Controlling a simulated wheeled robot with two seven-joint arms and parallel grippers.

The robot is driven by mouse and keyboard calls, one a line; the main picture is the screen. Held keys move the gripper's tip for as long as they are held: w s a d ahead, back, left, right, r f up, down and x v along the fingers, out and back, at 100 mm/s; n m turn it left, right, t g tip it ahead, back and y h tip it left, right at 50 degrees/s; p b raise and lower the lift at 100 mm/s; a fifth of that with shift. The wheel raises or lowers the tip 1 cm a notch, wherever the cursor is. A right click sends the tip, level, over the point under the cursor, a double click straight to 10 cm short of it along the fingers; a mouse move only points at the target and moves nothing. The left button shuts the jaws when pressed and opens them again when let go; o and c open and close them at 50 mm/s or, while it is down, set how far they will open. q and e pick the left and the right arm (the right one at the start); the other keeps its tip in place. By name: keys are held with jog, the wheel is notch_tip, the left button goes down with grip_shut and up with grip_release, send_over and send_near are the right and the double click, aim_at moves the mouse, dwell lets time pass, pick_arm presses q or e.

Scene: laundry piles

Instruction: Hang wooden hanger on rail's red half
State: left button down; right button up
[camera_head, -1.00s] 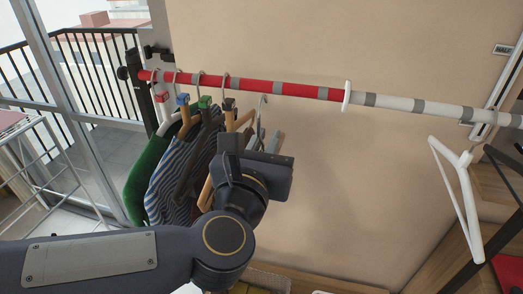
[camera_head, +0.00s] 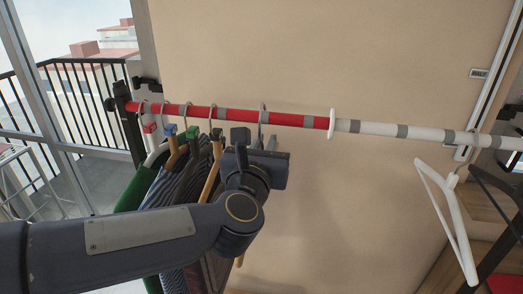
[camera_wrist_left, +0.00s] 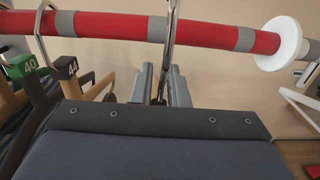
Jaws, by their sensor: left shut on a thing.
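The rail's red half (camera_head: 300,119) has grey bands and ends at a white disc (camera_head: 331,124). It also crosses the top of the wrist view (camera_wrist_left: 100,25). My left gripper (camera_head: 268,150) is just below the red half, right of the hung clothes. In the wrist view its grey fingers (camera_wrist_left: 160,88) are closed around the neck of the wooden hanger. The hanger's metal hook (camera_wrist_left: 170,40) rises across the front of the red rail; its tip is out of the wrist view. Most of the hanger's body is hidden behind my gripper. My right gripper is not in view.
Several hangers with clothes, including a green garment (camera_head: 135,190), hang on the red half at left, close to my gripper. A white hanger (camera_head: 455,220) hangs near the white half (camera_head: 370,128). The red stretch between my gripper and the disc is clear.

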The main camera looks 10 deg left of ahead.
pick_arm(q)
jog(key=shift+w+p, duration=0.4)
jog(key=shift+w, duration=1.55)
jog(key=shift+w+f+b, duration=0.6)
jog(key=shift+f+b, duration=0.75)
jog(key=shift+b, duration=0.2)
jog(key=c, duration=1.3)
grip_release()
jog(key=shift+c, duration=0.2)
jog(key=shift+s, duration=0.15)
jog(key=shift+s+b, duration=0.35)
jog(key=shift+s, duration=5.05)
